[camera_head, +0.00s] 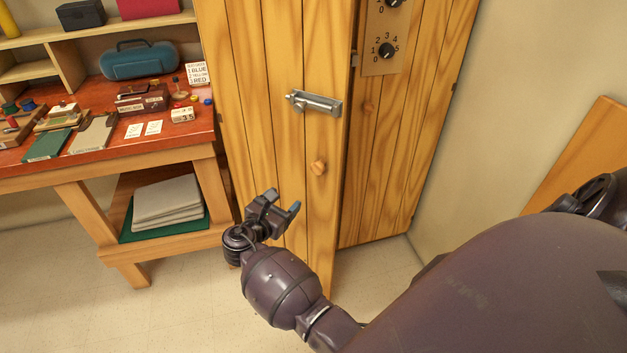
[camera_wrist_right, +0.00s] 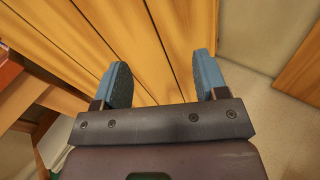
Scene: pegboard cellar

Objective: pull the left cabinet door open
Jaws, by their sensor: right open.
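My left gripper is not in view.
A red-topped workbench (camera_head: 170,137) with small items and a blue case (camera_head: 138,60) stands close on the left. Folded grey cloths (camera_head: 167,200) lie on its lower shelf. A wall and a leaning wooden panel (camera_head: 580,150) are on the right. Floor shows below.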

